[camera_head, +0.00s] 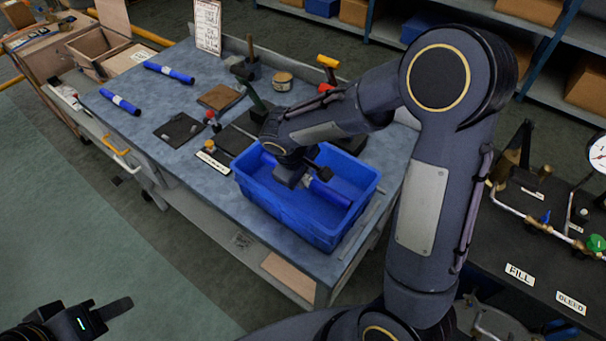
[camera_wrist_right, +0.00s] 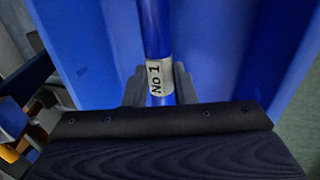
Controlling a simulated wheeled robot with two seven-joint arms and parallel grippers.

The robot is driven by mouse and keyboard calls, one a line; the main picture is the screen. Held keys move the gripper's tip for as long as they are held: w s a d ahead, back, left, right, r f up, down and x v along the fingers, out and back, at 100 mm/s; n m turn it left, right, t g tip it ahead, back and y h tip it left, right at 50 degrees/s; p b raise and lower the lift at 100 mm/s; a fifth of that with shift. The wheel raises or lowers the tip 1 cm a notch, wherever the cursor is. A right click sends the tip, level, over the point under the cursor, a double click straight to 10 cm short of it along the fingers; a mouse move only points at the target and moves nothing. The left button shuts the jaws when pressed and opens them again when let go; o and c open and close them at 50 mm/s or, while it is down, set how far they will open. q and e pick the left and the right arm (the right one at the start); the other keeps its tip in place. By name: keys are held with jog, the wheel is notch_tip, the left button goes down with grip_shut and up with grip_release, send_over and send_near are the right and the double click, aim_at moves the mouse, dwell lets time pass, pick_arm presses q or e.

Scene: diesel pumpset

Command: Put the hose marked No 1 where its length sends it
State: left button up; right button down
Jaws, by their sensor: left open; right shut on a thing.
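The hose marked No 1 is a blue tube with a white label. It shows in the right wrist view (camera_wrist_right: 156,35), its "No 1" label between my fingers, and partly in the head view (camera_head: 328,192). My right gripper (camera_head: 297,176) is shut on it, inside or just over the blue bin (camera_head: 290,220); whether the hose touches the bin floor I cannot tell. The arm and gripper hide part of the hose. My left gripper (camera_head: 108,316) is open and empty at the lower left, away from the bench.
Two more blue hoses with white bands, one near the back (camera_head: 169,73) and one by the left edge (camera_head: 120,101), lie on the bench. A written sheet (camera_head: 207,27) stands behind. A wooden box (camera_head: 95,52) is at far left. Several tools and pads crowd the area left of the bin.

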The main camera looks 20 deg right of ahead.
jog(key=shift+f+b, duration=0.6)
jog(key=shift+b, duration=0.1)
jog(key=c, duration=1.2)
grip_release()
jog(key=shift+r, duration=0.1)
